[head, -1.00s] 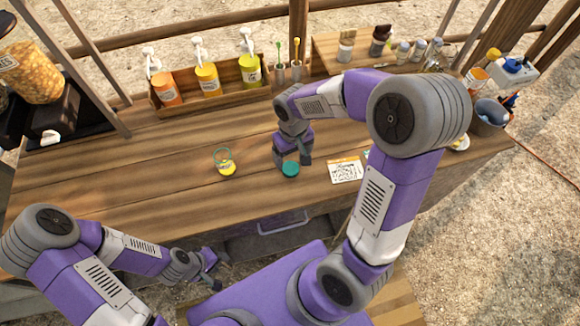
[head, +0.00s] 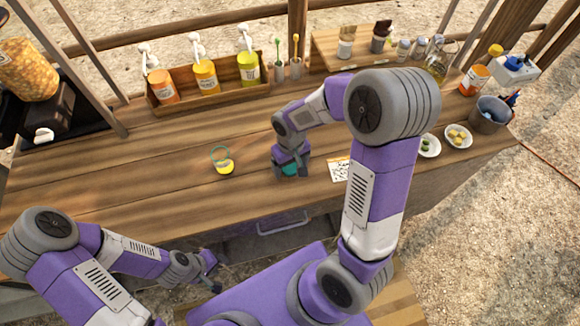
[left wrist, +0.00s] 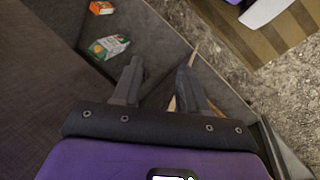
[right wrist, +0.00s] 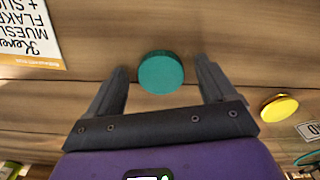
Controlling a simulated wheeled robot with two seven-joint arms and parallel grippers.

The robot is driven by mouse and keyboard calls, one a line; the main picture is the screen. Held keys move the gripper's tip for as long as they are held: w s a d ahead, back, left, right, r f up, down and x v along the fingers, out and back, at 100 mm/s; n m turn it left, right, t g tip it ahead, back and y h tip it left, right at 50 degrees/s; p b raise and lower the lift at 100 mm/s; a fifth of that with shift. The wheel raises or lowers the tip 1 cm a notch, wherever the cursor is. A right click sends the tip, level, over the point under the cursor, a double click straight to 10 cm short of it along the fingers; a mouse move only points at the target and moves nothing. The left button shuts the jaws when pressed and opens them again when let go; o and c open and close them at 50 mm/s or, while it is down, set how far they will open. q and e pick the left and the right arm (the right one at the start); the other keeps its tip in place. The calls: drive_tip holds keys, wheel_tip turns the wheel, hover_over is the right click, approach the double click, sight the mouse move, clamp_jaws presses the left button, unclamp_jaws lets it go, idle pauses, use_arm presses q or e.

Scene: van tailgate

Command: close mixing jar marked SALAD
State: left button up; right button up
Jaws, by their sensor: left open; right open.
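A clear jar with a teal rim (head: 220,154) stands on the counter left of my right gripper; the right wrist view cuts it off at the right edge, and I cannot read its label (right wrist: 309,130). A yellow disc like a lid (right wrist: 279,107) is close beside the jar; it also shows in the head view (head: 225,168). A round teal lid (right wrist: 161,73) lies flat on the counter. My right gripper (head: 291,170) is open, pointing down, with the teal lid between its fingers. My left gripper (head: 214,275) is open and empty below the counter's front edge.
A card with printed text (head: 339,170) lies right of the right gripper. A wooden box (head: 215,89) of pump bottles stands at the back. Small bowls (head: 458,136) and a grey pot (head: 490,114) are at the right. The counter left of the jar is clear.

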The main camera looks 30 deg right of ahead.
sight(291, 168)
drive_tip(key=c, duration=1.1)
wheel_tip(291, 168, up, 10)
drive_tip(key=p, duration=0.2)
drive_tip(key=shift+p, duration=0.4)
